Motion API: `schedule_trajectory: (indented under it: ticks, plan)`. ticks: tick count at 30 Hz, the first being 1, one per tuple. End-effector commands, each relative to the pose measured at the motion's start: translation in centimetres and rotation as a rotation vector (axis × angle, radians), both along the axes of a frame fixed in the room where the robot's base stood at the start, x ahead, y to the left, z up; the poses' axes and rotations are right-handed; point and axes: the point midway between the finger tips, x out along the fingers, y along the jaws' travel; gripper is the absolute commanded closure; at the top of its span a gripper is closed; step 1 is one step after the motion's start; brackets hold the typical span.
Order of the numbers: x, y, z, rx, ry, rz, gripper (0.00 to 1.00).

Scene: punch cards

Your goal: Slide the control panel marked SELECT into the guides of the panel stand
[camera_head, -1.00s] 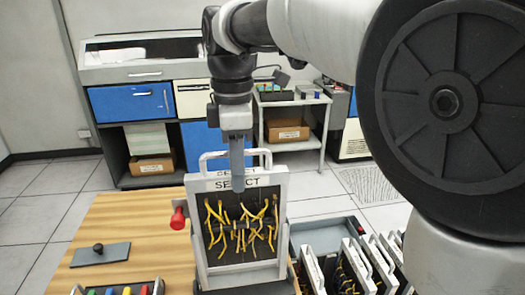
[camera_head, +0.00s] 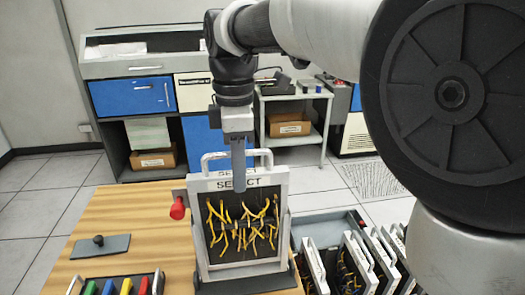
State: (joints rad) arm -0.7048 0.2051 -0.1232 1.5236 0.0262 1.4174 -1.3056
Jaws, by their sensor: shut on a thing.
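The control panel marked SELECT (camera_head: 210,235) is a light grey frame with yellow wires on a dark face and a handle on top. It stands nearly upright, leaning back slightly, at the panel stand (camera_head: 245,284), whose dark base shows below it. A second SELECT label shows just above the first, partly covered. My gripper (camera_head: 239,184) is at the panel's top middle, shut on the panel at its handle. Its fingers hide part of the handle and label. The stand's guides are mostly hidden, so I cannot tell how deep the panel sits. A red knob (camera_head: 178,208) sticks out at the left.
A rack (camera_head: 330,230) with several similar panels stands close on the right. A grey plate with a black knob (camera_head: 100,247) and a tray of coloured blocks (camera_head: 118,284) lie on the wooden table (camera_head: 130,212) at left. The table's back left is clear.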

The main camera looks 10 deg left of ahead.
Motion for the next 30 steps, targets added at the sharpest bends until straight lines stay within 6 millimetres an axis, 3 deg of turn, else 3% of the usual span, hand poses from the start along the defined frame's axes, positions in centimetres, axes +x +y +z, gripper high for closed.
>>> schedule_trajectory:
  ticks: [15,23,24,27,30]
  plan:
    - [0.0,0.0,-2.6,-0.002,0.004,0.0,1.0]
    - [-0.1,0.0,-2.8,-0.002,0.005,0.0,1.0]
    - [-0.1,0.0,-2.9,-0.002,0.005,0.0,0.78]
    - [-0.1,0.0,-2.9,-0.002,0.006,0.0,0.61]
    - [-0.2,0.0,-2.9,-0.002,0.008,0.0,0.59]
